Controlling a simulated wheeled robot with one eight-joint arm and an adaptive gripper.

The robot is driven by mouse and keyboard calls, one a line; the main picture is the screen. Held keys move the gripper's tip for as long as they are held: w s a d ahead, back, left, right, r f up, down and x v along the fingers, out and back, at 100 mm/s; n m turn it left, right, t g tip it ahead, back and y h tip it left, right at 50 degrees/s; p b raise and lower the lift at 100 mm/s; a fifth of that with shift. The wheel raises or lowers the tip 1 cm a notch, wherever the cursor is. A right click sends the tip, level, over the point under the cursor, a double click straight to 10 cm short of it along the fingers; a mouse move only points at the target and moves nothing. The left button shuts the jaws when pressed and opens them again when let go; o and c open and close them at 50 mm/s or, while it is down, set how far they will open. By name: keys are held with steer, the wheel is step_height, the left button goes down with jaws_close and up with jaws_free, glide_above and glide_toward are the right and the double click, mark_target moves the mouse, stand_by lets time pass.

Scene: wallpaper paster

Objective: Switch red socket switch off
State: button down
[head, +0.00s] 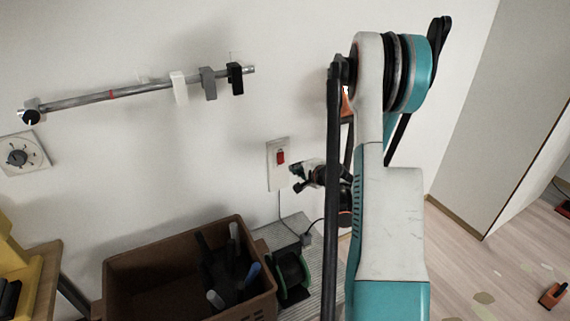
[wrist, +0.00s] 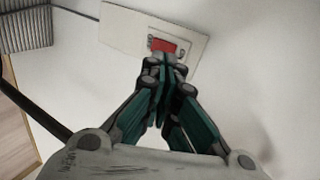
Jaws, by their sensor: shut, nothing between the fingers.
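The red socket switch (head: 281,157) sits on a pale wall plate (head: 271,172) in the middle of the head view. In the wrist view the red switch (wrist: 163,45) shows just past my fingertips, set in the tilted wall plate (wrist: 120,28). My gripper (wrist: 160,62) is shut and empty, with its tips overlapping the lower edge of the switch in the picture. I cannot tell whether the tips touch it. In the head view my gripper (head: 297,178) is just right of and slightly below the switch, close to the wall. Which way the switch is tipped is too small to tell.
A brown crate (head: 130,262) with dark tools stands below left of the plate. A green reel (head: 291,272) lies on a ribbed grey surface (head: 283,234) beside it. A rail (head: 130,91) with hooks and a dial (head: 17,157) are on the wall at left.

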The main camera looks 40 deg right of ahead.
steer(key=shift+s+d+f+m, duration=0.15)
steer(key=shift+s+d+f, duration=0.25)
steer(key=shift+d, duration=0.15)
steer(key=shift+s+d+f+m, duration=0.15)
steer(key=shift+s+d+f, duration=0.15)
steer(key=shift+d+f, duration=0.15)
steer(key=b, duration=0.4)
glide_toward(284, 161)
steer(key=x, duration=0.5)
steer(key=shift+a+f, duration=0.1)
steer(key=shift+f, duration=0.2)
steer(key=shift+w, duration=0.65)
